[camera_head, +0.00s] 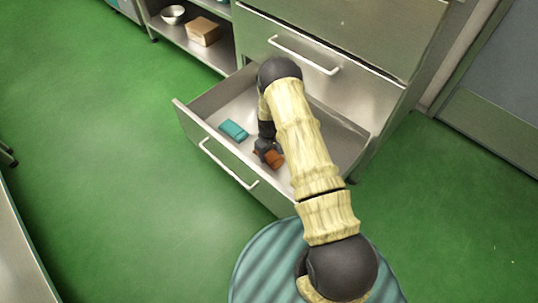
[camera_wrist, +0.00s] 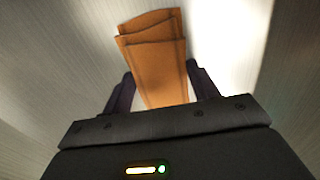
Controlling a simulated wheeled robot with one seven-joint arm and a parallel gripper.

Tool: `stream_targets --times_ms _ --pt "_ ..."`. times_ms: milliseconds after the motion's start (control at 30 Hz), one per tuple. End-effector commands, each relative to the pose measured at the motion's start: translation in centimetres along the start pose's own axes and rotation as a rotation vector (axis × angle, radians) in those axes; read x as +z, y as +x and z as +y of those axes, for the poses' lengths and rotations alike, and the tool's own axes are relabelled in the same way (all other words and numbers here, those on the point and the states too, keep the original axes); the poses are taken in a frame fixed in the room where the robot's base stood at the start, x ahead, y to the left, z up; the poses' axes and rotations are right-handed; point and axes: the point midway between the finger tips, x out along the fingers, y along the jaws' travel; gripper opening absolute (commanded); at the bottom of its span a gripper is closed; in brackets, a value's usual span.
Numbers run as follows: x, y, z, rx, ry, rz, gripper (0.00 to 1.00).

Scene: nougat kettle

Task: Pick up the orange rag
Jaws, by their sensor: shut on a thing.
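The orange rag (camera_head: 275,158) lies folded inside the open metal drawer (camera_head: 213,147). In the wrist view the rag (camera_wrist: 155,60) shows as stacked orange-brown layers between the two dark fingers. My gripper (camera_wrist: 160,88) is shut on the rag, with a finger on each side of it. In the head view my gripper (camera_head: 268,150) is down inside the drawer, and my arm hides part of the drawer's right side. I cannot tell whether the rag is touching the drawer floor.
A teal folded cloth (camera_head: 233,130) lies in the drawer, left of my gripper. The drawer's front wall has a bar handle (camera_head: 228,165). A closed drawer (camera_head: 320,70) sits above. A cardboard box (camera_head: 202,32) and a metal bowl (camera_head: 172,14) stand on the shelf at the back. Green floor is clear at left.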

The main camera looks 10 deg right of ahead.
Motion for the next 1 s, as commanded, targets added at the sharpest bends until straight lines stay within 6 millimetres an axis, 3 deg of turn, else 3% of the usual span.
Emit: stream_targets --times_ms 267,700,1000 --pt "-0.1 -1.1 0.0 0.001 0.001 0.001 0.37" --pt "0.0 -9.0 0.0 0.0 0.001 0.001 0.37" --pt "0.0 -10.0 0.0 0.0 0.0 -0.001 0.37"
